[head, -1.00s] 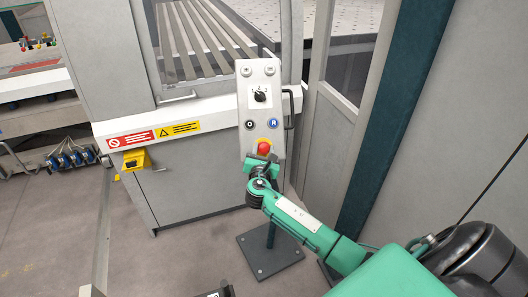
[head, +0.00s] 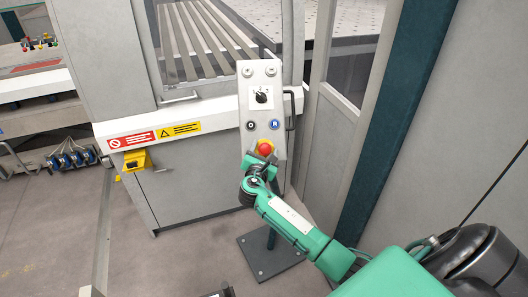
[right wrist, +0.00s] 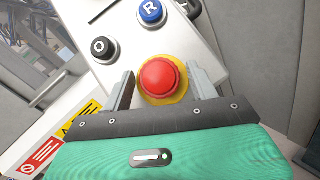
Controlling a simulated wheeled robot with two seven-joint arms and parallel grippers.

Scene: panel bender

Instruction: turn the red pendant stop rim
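The red pendant stop (head: 265,149) is a round red mushroom button on a yellow base, low on the grey pendant panel (head: 259,112). My right gripper (head: 262,159) is at the lower end of the panel. In the right wrist view its two grey fingers (right wrist: 160,88) are open, one on each side of the red button, with gaps visible. I cannot tell whether they touch the yellow base. My left gripper is not in view.
Above the stop are a black O button (head: 251,125), a blue R button (head: 275,124) and a black selector switch (head: 261,97). A handle (head: 290,108) stands at the panel's right. The machine's grey cabinet (head: 195,175) is behind; a glazed door frame stands right.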

